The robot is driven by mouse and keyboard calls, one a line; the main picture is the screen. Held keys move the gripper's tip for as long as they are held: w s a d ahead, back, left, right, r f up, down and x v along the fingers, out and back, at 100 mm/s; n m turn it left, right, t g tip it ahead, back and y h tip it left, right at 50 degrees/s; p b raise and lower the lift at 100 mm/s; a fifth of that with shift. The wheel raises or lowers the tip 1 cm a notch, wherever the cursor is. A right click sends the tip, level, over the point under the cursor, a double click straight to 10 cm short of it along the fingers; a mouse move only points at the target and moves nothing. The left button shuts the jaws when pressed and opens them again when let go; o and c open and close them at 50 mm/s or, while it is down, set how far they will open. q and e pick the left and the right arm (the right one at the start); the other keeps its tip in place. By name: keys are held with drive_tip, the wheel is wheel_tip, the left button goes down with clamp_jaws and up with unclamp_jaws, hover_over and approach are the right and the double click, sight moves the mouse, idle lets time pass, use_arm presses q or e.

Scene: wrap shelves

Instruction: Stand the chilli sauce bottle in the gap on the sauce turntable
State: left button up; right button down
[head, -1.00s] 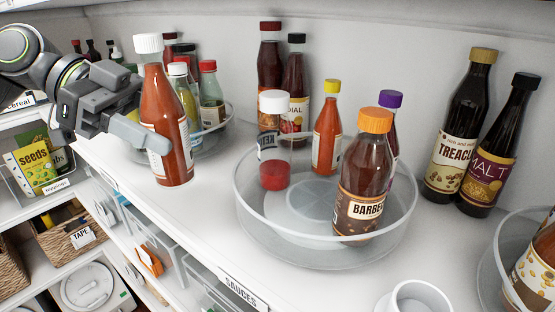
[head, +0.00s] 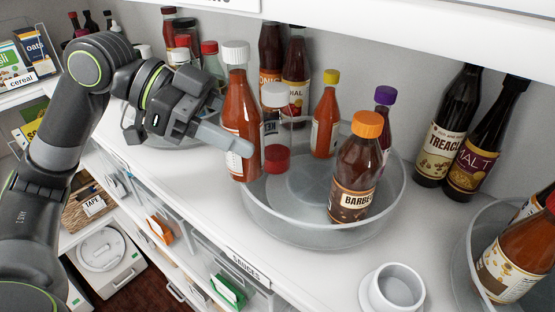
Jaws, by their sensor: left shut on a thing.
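My left gripper (head: 225,137) is shut on a red-orange sauce bottle (head: 243,120) with a white cap and holds it upright. The bottle is at the left rim of the clear round turntable (head: 310,238), in front of part of it; I cannot tell whether it is over the rim. On the turntable stand a ketchup bottle (head: 276,158) with a clear upper part, a yellow-capped red bottle (head: 326,120), an orange-capped barbecue bottle (head: 356,170) and a purple-capped bottle (head: 384,110). Bare turntable floor shows at the front left and middle. My right gripper is not in view.
Dark treacle (head: 447,130) and malt (head: 487,145) bottles stand at the back right. A white cup (head: 392,290) sits at the front edge. Another clear turntable (head: 462,255) is at the right. A shelf (head: 420,25) overhangs above.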

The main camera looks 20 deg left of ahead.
sight(263, 145)
use_arm(q)
drive_tip(key=p+x, duration=0.2)
drive_tip(key=x, duration=0.4)
drive_tip(key=shift+s+f+p, duration=0.1)
drive_tip(key=shift+f+p, duration=0.1)
drive_tip(key=shift+p, duration=0.1)
wheel_tip(263, 145, down, 3)
drive_tip(key=shift+d+r+p, duration=0.1)
drive_tip(key=shift+p, duration=0.25)
drive_tip(key=shift+f, duration=0.4)
drive_tip(key=o, duration=1.2)
drive_tip(key=shift+f, duration=0.1)
